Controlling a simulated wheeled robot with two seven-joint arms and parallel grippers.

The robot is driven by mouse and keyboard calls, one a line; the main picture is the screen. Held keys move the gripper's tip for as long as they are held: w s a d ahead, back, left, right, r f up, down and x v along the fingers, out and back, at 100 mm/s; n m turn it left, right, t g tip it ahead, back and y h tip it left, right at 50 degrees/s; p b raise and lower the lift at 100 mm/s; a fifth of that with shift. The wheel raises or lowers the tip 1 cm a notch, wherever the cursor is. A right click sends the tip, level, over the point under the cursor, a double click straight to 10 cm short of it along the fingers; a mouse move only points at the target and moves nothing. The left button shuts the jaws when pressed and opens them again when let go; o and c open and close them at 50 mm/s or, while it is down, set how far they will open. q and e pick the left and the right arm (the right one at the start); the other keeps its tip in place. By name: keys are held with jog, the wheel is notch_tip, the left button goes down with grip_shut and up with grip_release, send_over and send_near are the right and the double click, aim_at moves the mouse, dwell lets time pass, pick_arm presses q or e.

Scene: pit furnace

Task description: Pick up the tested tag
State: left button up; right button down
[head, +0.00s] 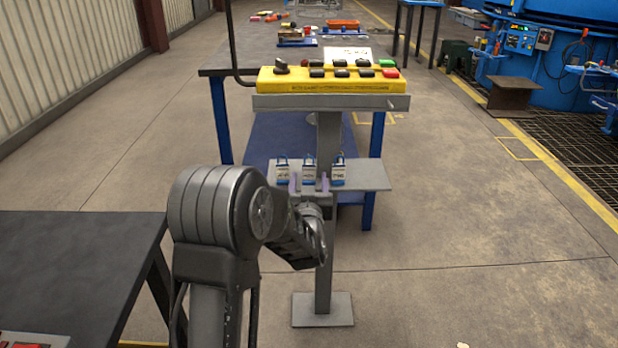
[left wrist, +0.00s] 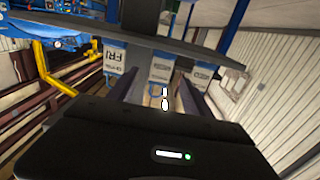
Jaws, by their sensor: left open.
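Three small white tags with blue tops stand in a row on the grey shelf of the pedestal: a left tag (head: 282,171), a middle tag (head: 309,171) and a right tag (head: 338,172). Their print is too small for me to tell which is the tested one. My left gripper (head: 309,184) is open in front of the middle tag, one finger to each side. The left wrist view shows the fingers (left wrist: 160,92) reaching toward the middle tag (left wrist: 160,68), with the other tags (left wrist: 115,57) (left wrist: 202,74) alongside. My right gripper is out of view.
A yellow control box (head: 330,80) with buttons sits above the shelf (head: 370,176) on the same post. A dark table (head: 70,260) stands at the left. A blue workbench (head: 222,120) is behind the post.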

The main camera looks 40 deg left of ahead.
aim_at(309, 172)
pick_arm(q)
jog(key=x, duration=0.3)
jog(key=shift+a+f, duration=0.1)
dwell(0.4)
grip_shut()
dwell(0.5)
